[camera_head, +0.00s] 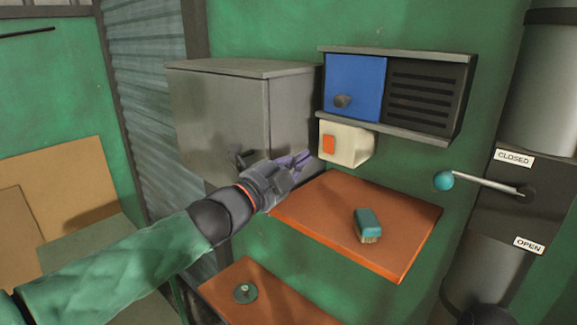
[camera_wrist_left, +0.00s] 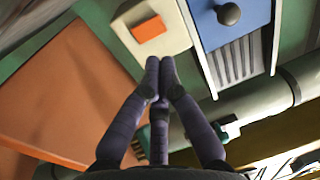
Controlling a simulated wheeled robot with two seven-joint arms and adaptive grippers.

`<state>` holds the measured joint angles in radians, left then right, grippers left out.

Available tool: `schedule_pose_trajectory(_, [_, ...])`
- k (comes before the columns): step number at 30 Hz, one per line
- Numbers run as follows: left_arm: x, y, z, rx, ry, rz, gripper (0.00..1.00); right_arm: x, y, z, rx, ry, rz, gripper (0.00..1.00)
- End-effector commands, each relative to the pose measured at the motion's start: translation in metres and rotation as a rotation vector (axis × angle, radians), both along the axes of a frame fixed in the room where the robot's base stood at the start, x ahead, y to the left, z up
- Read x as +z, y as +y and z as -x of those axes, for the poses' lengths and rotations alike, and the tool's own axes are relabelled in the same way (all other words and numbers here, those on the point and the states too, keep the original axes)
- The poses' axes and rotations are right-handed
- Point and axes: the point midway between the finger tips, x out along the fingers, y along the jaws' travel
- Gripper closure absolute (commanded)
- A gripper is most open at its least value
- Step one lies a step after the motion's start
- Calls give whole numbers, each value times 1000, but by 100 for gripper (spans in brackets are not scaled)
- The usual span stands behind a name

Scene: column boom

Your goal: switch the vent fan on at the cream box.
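The cream box (camera_head: 352,146) is fixed to the green wall under a shelf, with an orange rocker switch (camera_head: 329,146) on its front. In the left wrist view the cream box (camera_wrist_left: 173,22) and its orange switch (camera_wrist_left: 148,29) show just beyond the fingers. My left gripper (camera_head: 305,160) is just left of the box and slightly lower than the switch. In the left wrist view its fingertips (camera_wrist_left: 160,75) are together, with nothing seen between them. Which way the switch is tipped is too small to tell. My right gripper is not in view.
A blue panel (camera_head: 356,86) with a knob and a dark louvred grille (camera_head: 424,97) are above the box. A grey cabinet (camera_head: 215,120) stands left. An orange shelf (camera_head: 325,211) below holds a teal brush (camera_head: 368,226). A teal-knobbed lever (camera_head: 443,181) is right.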

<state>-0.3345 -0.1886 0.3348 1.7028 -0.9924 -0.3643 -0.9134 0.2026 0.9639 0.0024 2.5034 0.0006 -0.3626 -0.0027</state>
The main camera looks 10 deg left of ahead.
Motion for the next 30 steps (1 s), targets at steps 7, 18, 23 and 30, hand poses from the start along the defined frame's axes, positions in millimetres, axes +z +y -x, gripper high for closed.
schedule_pose_trajectory(7, [7, -27, -36, -2, 1, 0, 100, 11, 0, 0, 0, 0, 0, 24])
schedule_pose_trajectory(18, [11, -44, -60, 0, -1, 1, 100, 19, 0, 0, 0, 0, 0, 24])
schedule_pose_trajectory(23, [11, -44, -61, 0, -1, 1, 100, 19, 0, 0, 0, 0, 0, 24])
schedule_pose_trajectory(30, [11, -44, -61, 0, 2, -1, 100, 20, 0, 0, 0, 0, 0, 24])
